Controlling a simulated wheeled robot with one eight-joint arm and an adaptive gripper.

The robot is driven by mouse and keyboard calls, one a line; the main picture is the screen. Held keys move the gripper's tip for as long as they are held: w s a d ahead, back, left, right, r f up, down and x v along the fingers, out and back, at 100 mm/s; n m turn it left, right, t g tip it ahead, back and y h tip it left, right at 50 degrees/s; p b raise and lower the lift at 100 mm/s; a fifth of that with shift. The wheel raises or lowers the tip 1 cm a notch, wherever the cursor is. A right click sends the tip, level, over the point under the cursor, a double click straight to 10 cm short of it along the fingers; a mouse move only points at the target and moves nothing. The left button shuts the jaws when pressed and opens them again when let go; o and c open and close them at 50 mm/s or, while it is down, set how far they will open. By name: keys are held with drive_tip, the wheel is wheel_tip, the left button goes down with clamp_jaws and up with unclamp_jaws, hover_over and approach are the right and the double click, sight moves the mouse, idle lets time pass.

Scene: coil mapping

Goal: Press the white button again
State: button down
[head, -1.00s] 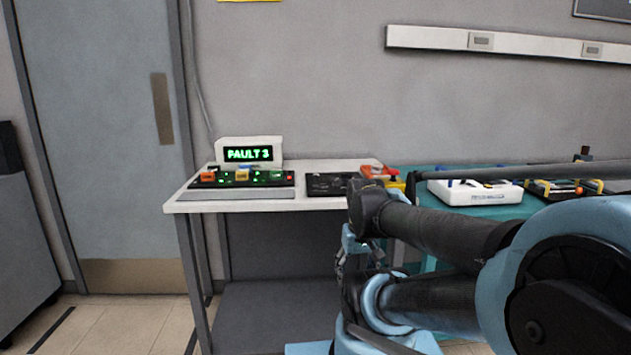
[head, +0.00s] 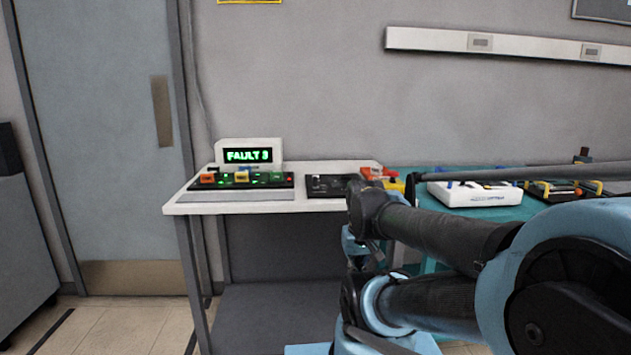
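A display box (head: 249,152) at the back left of the white bench shows green text that reads like "FAULT 3". In front of it is a black panel (head: 218,184) with an orange block (head: 207,178), a yellow block (head: 241,177), a green block (head: 276,177), small green lights and a red spot at its right end. I cannot make out a white button in this view. My dark and blue arm fills the lower right. The dark end near the bench's right side (head: 362,245) may be my gripper; its fingers are not clear. No part of my arm touches the panel.
The white bench (head: 180,208) has a second black unit (head: 325,187) right of the panel, then an orange and yellow item (head: 382,177). A teal table (head: 520,212) to the right carries a white case (head: 476,194) and a dark tray. Floor at left is clear.

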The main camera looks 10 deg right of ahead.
idle(0.9)
drive_tip(key=w+r+n+t+h, duration=0.1)
drive_tip(key=w+r+t, duration=0.1)
drive_tip(key=w+r, duration=0.75)
drive_tip(key=w+r+n+t+h, duration=0.1)
drive_tip(key=w+r, duration=0.6)
drive_tip(key=w, duration=0.6)
drive_tip(key=w+a+r+n+t, duration=0.1)
drive_tip(key=w+a+r, duration=0.2)
drive_tip(key=w, duration=1)
drive_tip(key=w+a+r+n+t+h, duration=0.1)
drive_tip(key=w+r, duration=0.5)
drive_tip(key=w, duration=0.8)
drive_tip(key=shift+w+a+n+t, duration=0.35)
drive_tip(key=shift+a+t, duration=0.35)
drive_tip(key=shift+a, duration=0.45)
drive_tip(key=shift+s+f, duration=0.1)
drive_tip(key=shift+f, duration=4.35)
